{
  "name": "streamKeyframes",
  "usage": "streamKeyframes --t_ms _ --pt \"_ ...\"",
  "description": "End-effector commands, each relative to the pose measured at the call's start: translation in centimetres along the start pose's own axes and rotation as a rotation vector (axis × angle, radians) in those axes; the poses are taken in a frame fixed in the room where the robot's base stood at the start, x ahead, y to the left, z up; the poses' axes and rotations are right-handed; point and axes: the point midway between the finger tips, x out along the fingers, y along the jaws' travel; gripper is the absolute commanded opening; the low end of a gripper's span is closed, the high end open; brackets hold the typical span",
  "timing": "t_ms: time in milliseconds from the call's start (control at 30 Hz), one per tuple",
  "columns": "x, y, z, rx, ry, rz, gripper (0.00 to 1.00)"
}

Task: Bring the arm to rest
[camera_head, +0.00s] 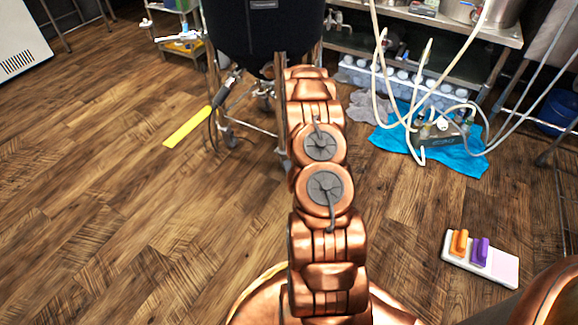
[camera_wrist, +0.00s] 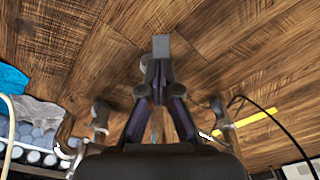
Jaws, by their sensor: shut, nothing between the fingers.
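My arm, copper coloured with grey joint caps, reaches straight forward up the middle of the head view. Its far end overlaps the legs and lower part of the dark kettle (camera_head: 262,35). Behind the fingertips is the wooden floor (camera_wrist: 235,65). Metal kettle legs and fittings (camera_wrist: 100,118) show on both sides of the fingers.
A blue cloth (camera_head: 455,152) with hoses lies on the right, beside a rack of white bottles (camera_head: 385,80). A white tray (camera_head: 505,265) with an orange and a purple item lies lower right. The left floor is clear.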

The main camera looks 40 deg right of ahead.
Motion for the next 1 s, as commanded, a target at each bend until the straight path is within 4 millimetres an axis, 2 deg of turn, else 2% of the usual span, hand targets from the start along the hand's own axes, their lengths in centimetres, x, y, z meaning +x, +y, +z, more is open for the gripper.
streamKeyframes --t_ms 567,667,767,1000 --pt "-0.1 0.0 0.0 -0.001 0.0 0.0 0.0" --pt "-0.8 -0.3 -0.1 -0.004 0.0 0.0 0.0" --pt "-3.2 -1.3 -0.2 -0.015 -0.002 -0.001 0.0" --pt "-13.4 -5.8 0.5 -0.062 -0.025 -0.008 0.0"
